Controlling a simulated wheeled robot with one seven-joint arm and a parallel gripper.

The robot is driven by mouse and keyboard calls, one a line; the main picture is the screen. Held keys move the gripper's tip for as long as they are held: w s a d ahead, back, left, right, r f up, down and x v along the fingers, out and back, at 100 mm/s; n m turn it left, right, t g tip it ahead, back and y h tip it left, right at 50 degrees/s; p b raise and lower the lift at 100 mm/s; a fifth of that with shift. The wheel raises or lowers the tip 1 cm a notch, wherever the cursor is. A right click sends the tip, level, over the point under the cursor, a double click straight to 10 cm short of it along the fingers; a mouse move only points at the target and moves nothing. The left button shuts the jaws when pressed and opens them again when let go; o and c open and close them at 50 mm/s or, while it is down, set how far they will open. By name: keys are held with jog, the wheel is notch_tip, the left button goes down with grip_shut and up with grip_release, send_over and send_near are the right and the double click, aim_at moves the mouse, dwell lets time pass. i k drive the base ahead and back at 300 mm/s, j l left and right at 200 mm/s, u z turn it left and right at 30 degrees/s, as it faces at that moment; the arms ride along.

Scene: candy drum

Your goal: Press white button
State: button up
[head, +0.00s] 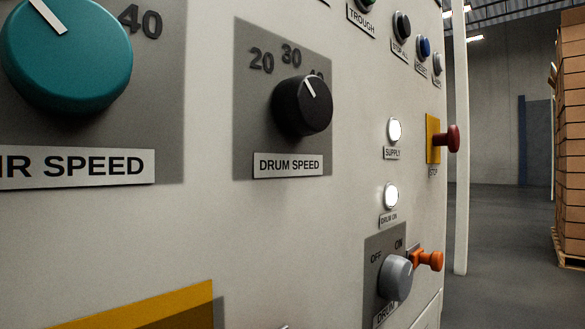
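A control panel (210,225) with a pale front fills most of the head view, seen at a slant. At its upper right is a row of push buttons. The rightmost is a small pale grey or white button (437,63), with a label below it that is too small to read. Two glowing white round lights sit lower down: one (394,130) above a "SUPPLY" label and one (391,196) above a "DRUM ON" label. I cannot tell whether these are lamps or buttons. My gripper is not in view.
The button row also holds a blue button (423,47) and a black button (402,25). A red mushroom button (452,138), an orange knob (431,260), a grey switch (396,278) and a black drum speed dial (303,107) stick out. Stacked boxes (572,150) stand far right.

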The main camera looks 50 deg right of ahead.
aim_at(440, 61)
jog(key=l+u, duration=0.2)
jog(key=u, duration=0.2)
jog(key=k+l+u, duration=0.1)
jog(key=u, duration=0.25)
jog(key=k+l+u, duration=0.15)
jog(key=l, duration=0.25)
jog(key=k+l+u, duration=0.15)
jog(key=l, duration=0.25)
jog(key=k+l+u, duration=0.35)
jog(key=k+l, duration=0.15)
jog(key=l, duration=0.2)
jog(key=k+l, duration=0.8)
jog(key=l, duration=0.2)
jog(key=k+l+u, duration=0.1)
jog(key=k+l, duration=0.65)
jog(key=l, duration=0.2)
